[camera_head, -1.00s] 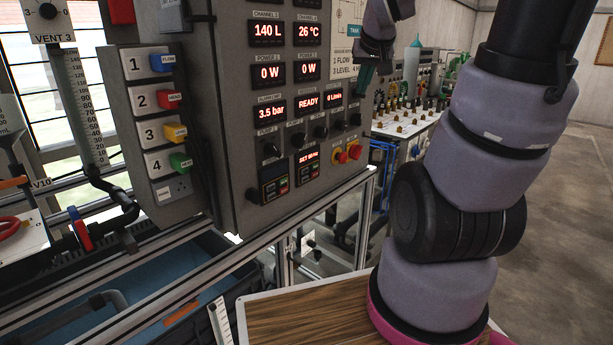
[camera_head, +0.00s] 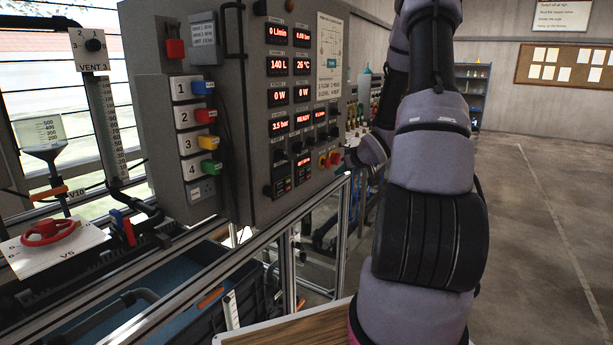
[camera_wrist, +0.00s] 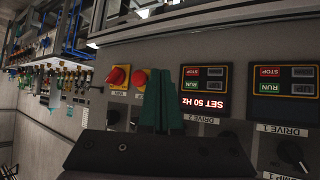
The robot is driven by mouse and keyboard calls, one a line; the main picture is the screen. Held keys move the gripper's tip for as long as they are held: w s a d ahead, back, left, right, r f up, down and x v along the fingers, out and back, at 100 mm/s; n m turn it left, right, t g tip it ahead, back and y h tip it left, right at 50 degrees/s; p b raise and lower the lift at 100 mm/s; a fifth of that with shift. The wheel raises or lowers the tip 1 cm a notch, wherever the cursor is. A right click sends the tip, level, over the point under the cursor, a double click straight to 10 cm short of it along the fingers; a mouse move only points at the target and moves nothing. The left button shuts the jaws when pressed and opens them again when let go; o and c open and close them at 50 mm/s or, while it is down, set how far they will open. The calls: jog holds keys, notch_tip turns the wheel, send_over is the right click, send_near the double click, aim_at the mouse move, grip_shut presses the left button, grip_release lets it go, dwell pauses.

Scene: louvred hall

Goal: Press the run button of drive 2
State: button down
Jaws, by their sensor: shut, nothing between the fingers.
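The drive 2 keypad (camera_wrist: 205,85) shows upside down in the wrist view, with a red STOP key, a green RUN key (camera_wrist: 190,87) and a lit "SET 50 Hz" display. Its label reads DRIVE 2. It also shows small on the cabinet in the head view (camera_head: 304,170). My gripper (camera_wrist: 161,80) is shut and empty. Its green fingers appear left of the drive 2 keypad in the wrist view, overlapping the red button beside it. I cannot tell whether they touch the panel.
The drive 1 keypad (camera_wrist: 290,82) is beside drive 2. A red rotary switch (camera_wrist: 118,77) and a red mushroom button (camera_wrist: 140,79) sit on yellow plates by the fingers. Black knobs (camera_wrist: 290,153) line the panel. A metal frame rail (camera_head: 300,215) runs below the cabinet.

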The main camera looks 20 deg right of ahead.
aim_at(308, 169)
jog(key=shift+s+a+f, duration=0.15)
jog(key=shift+s+f, duration=0.15)
jog(key=shift+f, duration=0.1)
jog(key=w+a, duration=0.5)
jog(key=w, duration=0.2)
jog(key=shift+a, duration=0.2)
dwell(2.1)
jog(key=shift+w+a, duration=0.25)
jog(key=shift+w, duration=0.05)
jog(key=shift+w+a, duration=0.25)
jog(key=shift+w, duration=0.05)
dwell(0.7)
jog(key=shift+s+d, duration=0.5)
jog(key=shift+s, duration=0.15)
